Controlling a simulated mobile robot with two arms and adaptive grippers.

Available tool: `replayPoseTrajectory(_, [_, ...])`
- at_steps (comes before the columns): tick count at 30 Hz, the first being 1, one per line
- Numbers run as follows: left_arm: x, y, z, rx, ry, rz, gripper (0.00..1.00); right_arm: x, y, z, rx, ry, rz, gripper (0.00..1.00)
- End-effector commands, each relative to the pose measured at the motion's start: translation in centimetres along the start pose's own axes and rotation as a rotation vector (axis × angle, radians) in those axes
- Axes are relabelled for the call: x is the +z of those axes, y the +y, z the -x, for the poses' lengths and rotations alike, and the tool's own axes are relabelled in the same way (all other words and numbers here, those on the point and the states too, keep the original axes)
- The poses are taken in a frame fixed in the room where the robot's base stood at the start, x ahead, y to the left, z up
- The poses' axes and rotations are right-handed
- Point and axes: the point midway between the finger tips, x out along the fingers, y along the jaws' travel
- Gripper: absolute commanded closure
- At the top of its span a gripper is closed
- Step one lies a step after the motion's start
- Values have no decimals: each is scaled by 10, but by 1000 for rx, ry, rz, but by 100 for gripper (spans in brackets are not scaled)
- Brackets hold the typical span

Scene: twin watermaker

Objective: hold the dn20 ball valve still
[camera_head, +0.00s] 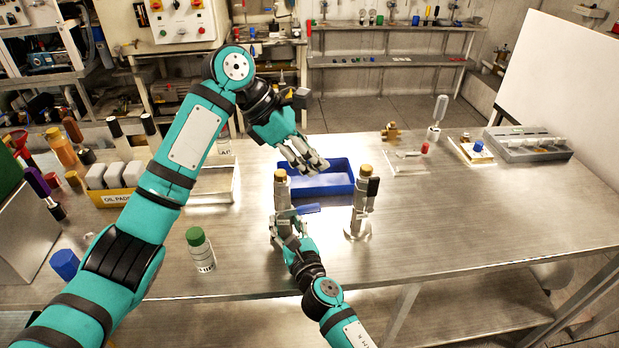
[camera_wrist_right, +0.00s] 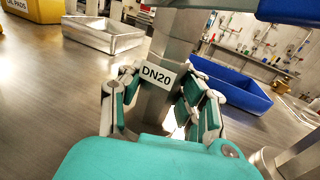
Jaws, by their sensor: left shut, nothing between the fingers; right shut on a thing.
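The DN20 ball valve (camera_head: 282,190) stands upright on the steel table, with a brass-coloured top and a blue lever. Its DN20 label (camera_wrist_right: 158,76) faces the right wrist camera. My right gripper (camera_head: 285,222) is shut around the valve's lower body, and in the right wrist view its fingers (camera_wrist_right: 155,105) lie on both sides of it. The valve's base is partly hidden by my right gripper.
A second upright valve (camera_head: 360,205) with a dark handle stands just right. A green-capped bottle (camera_head: 200,250) is at front left, and a metal tray (camera_head: 215,198) sits behind it. A grey rack (camera_head: 520,152) is at far right. The right front of the table is clear.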

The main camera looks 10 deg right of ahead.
Motion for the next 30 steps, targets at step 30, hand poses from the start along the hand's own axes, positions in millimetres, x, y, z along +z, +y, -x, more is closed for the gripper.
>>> replayPoseTrajectory(30, [71,0,30,0,-2,-11,100,0,0,0,1,1,1,100])
